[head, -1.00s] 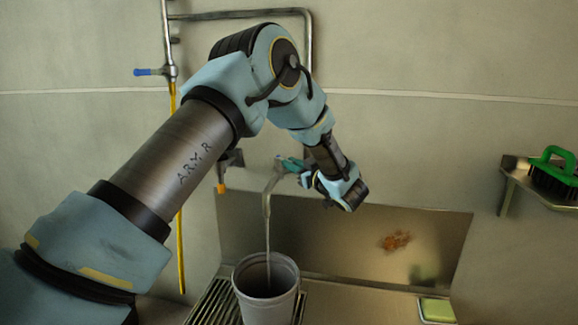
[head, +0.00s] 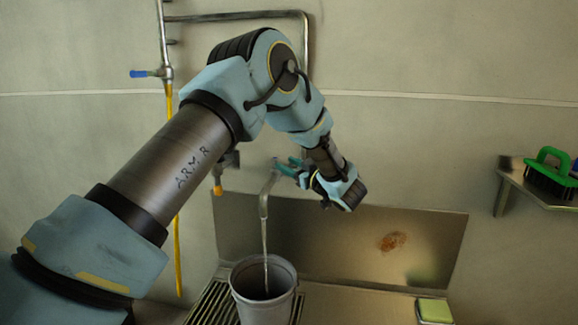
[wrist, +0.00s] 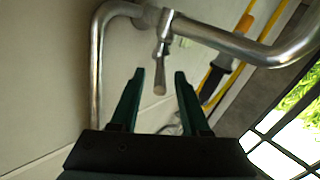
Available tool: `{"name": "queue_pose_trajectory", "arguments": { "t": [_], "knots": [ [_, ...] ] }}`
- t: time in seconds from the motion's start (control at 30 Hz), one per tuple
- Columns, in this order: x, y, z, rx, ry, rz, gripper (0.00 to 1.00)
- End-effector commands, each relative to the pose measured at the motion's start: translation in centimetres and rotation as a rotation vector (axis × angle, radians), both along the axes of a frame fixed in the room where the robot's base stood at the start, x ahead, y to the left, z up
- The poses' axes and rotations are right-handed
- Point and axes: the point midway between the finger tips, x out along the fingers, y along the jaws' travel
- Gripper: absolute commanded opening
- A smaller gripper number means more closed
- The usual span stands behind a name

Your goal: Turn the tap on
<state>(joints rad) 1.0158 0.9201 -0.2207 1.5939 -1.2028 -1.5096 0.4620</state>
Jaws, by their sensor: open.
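The metal tap (head: 264,203) is on the wall above a grey bucket (head: 240,292). A thin stream of water (head: 265,243) runs from its spout into the bucket. My gripper (head: 287,165) is beside the top of the tap, with its teal fingers pointing left towards it. In the wrist view my gripper (wrist: 159,78) is open, one finger on each side of the tap's short metal lever (wrist: 162,62). The lever's end hangs between the fingertips, with a gap visible on both sides. My wrist hides part of the tap's mount in the head view.
The bucket stands on a slatted drain grid (head: 213,303). A pipe with a blue-handled valve (head: 143,73) and yellow hose (head: 178,255) is on the left wall. A green sponge (head: 435,309) lies on the counter.

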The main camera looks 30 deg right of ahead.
Motion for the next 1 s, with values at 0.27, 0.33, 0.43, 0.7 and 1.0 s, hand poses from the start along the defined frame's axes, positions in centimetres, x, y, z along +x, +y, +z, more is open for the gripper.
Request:
{"name": "queue_pose_trajectory", "arguments": {
  "t": [0.27,0.33,0.43,0.7,1.0],
  "knots": [
    [-2.7,-0.3,-0.1,0.001,0.001,-0.003,0.46],
    [-4.1,-0.5,-0.1,0.000,0.001,-0.004,0.46],
    [-6.1,-0.7,-0.1,0.001,0.001,-0.004,0.46],
    [-10.0,-0.9,-0.1,0.000,0.000,-0.001,0.46],
    [-10.8,-1.0,0.0,-0.001,0.000,0.000,0.46]
  ]
}}
